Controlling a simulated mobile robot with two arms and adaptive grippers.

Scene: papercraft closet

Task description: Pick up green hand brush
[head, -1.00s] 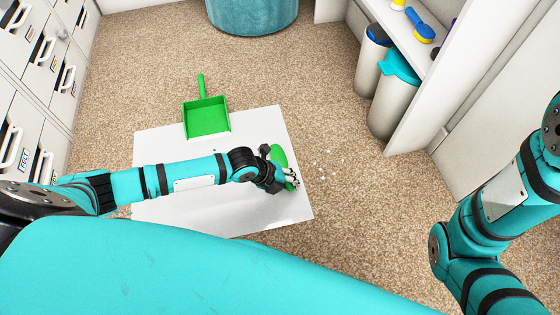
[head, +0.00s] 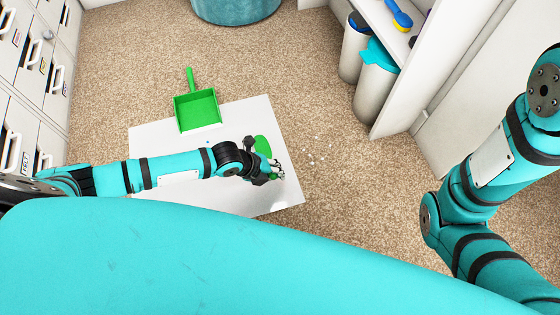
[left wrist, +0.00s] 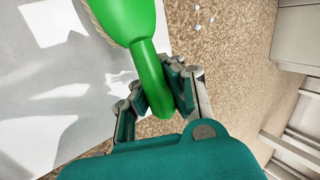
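The green hand brush (head: 262,146) is over the right part of the white sheet (head: 218,129), its handle towards me. My left gripper (head: 276,170) is at the handle and covers part of it. In the left wrist view, the brush handle (left wrist: 148,75) runs between the fingers of my left gripper (left wrist: 157,97). The finger pads lie close against both sides of it, so the gripper looks shut on it. I cannot tell whether the brush is clear of the sheet. My right gripper is out of view; only its arm shows.
A green dustpan (head: 197,110) lies at the sheet's back edge. White bits (head: 311,160) are scattered on the carpet right of the sheet. Bins (head: 376,90) and a shelf with a blue-and-yellow brush (head: 400,18) stand at right, drawers (head: 45,80) at left.

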